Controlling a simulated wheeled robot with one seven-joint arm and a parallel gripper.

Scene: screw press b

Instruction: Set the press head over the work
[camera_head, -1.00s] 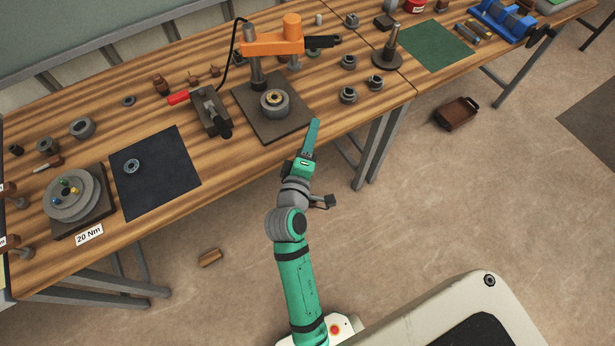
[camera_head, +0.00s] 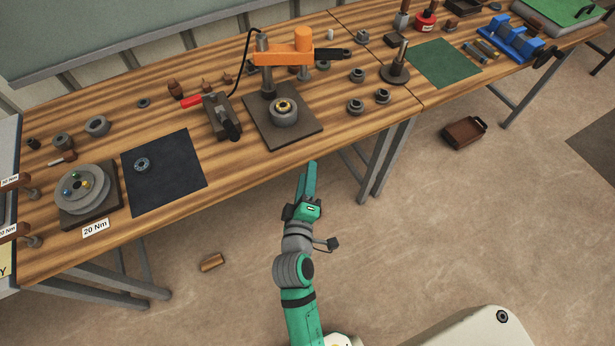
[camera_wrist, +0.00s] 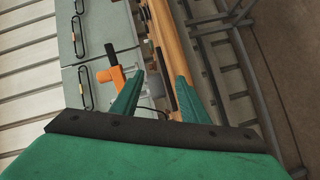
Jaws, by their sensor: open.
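The press has an orange head arm (camera_head: 285,52) with a black handle (camera_head: 333,54) at its right end, carried on a grey post (camera_head: 267,78). The post rises from a dark base plate (camera_head: 302,127). The work, a grey ring with a brass-coloured centre (camera_head: 284,110), sits on that plate. In the head view the orange arm lies above and behind the work. My gripper (camera_head: 308,170) is open and empty, in front of the bench edge and apart from the press. The orange head (camera_wrist: 115,78) also shows in the wrist view, beyond the green fingers (camera_wrist: 158,98).
A grey clamp-like tool with a red handle (camera_head: 215,114) stands left of the base plate. A dark mat (camera_head: 165,180) and a round fixture (camera_head: 82,190) lie further left. Several grey collars and a post stand (camera_head: 396,70) are to the right.

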